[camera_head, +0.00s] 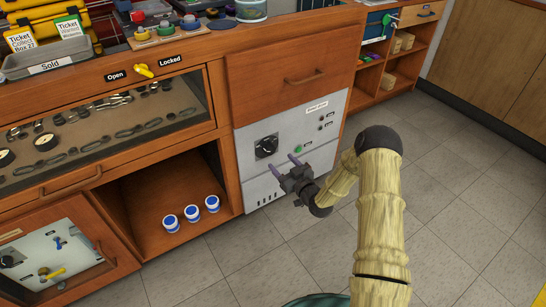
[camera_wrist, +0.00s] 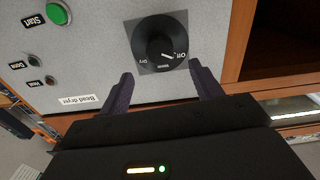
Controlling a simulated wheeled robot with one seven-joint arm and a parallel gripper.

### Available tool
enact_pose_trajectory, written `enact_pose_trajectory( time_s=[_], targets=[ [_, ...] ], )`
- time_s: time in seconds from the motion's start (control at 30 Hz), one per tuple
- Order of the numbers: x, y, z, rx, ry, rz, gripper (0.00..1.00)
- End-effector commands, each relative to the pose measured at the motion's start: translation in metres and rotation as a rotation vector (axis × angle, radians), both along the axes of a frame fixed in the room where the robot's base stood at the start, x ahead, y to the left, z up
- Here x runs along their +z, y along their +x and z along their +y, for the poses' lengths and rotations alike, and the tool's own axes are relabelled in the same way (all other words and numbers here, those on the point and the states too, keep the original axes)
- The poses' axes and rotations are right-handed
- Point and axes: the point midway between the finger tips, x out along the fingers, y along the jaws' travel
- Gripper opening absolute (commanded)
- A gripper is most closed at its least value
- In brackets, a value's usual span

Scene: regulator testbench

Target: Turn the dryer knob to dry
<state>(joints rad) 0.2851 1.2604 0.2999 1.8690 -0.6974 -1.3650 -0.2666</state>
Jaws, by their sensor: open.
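The dryer knob (camera_head: 266,147) is a round black dial on the pale grey front panel of the bead dryer (camera_head: 318,158). My gripper (camera_head: 284,165) is open and empty in front of the panel, to the lower right of the knob in the head view. In the wrist view its two purple fingers (camera_wrist: 160,72) are spread either side of the knob, apart from it.
A green Start button (camera_wrist: 56,13) and two small dark indicators labelled "Done" and "Wait" are beside the knob. An open shelf with blue-and-white jars (camera_head: 191,213) is to the left. A wooden drawer (camera_head: 290,84) is above the dryer. The tiled floor in front is clear.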

Motion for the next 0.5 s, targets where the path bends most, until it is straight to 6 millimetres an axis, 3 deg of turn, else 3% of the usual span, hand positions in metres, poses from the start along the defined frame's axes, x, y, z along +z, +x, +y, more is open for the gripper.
enact_pose_trajectory(
  time_s=[0.3, 0.5],
  targets=[
    [-0.002, 0.047, 0.028, 0.001, 0.001, -0.004, 0.65],
    [0.0, 0.059, 0.034, 0.0, 0.0, -0.001, 0.65]
  ],
)
